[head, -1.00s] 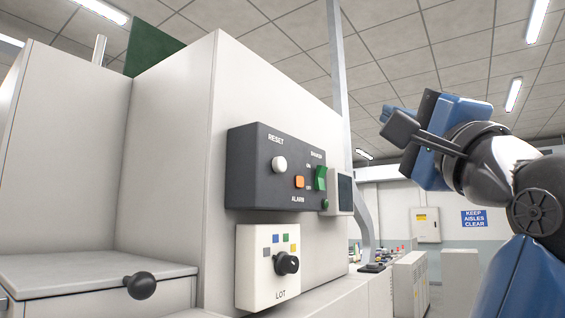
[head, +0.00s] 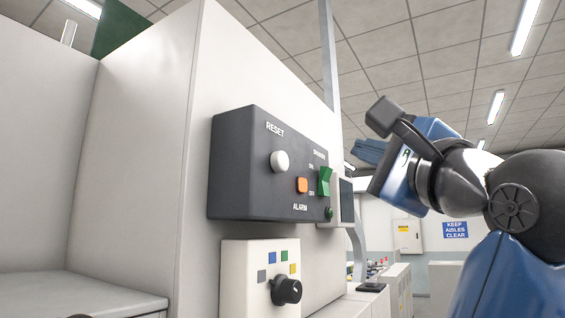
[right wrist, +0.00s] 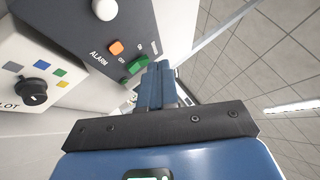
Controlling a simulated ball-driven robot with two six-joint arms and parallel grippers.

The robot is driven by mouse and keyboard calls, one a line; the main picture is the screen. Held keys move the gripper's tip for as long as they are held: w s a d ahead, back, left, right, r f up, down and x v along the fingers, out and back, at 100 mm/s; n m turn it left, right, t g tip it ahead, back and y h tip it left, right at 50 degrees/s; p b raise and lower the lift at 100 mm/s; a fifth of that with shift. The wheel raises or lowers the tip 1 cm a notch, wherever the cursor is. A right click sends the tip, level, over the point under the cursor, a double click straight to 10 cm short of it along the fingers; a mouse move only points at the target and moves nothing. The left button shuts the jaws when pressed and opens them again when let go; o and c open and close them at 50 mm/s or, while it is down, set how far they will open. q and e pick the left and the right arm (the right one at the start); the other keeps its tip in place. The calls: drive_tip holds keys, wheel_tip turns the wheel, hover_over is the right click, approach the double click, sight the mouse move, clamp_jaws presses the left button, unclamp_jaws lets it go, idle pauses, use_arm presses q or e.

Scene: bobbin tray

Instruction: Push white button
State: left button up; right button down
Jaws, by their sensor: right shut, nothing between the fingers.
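The white button (head: 280,161) is a round knob under the word RESET on a dark grey control box (head: 240,180) fixed to the pale machine wall. It also shows at the top of the right wrist view (right wrist: 105,9), cut by the edge. My right gripper (head: 358,152) is to the right of the box, apart from the button, with its blue fingers pointing left. In the right wrist view its fingers (right wrist: 156,84) are together and empty, in front of the box's lower right end. My left gripper is not in view.
On the box are an orange ALARM button (head: 302,185), a green rocker switch (head: 324,181) and a small green button (head: 329,213). Below is a white LOT panel (head: 235,270) with a black knob (head: 286,290). A grey post (head: 328,60) rises behind the box.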

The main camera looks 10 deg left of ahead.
sight(281, 161)
drive_tip(key=w+a+p, duration=0.2)
drive_tip(key=w+a, duration=0.1)
drive_tip(key=a, duration=0.5)
drive_tip(key=shift+w+a, duration=0.15)
drive_tip(key=shift+w, duration=0.15)
idle(0.3)
drive_tip(key=shift+s, duration=0.1)
idle(0.5)
idle(0.3)
drive_tip(key=shift+w+a+p, duration=0.4)
drive_tip(key=shift+w+a, duration=0.05)
drive_tip(key=shift+a, duration=0.4)
idle(2.1)
drive_tip(key=shift+d, duration=0.15)
drive_tip(key=shift+s+d+b, duration=0.35)
drive_tip(key=shift+d, duration=0.25)
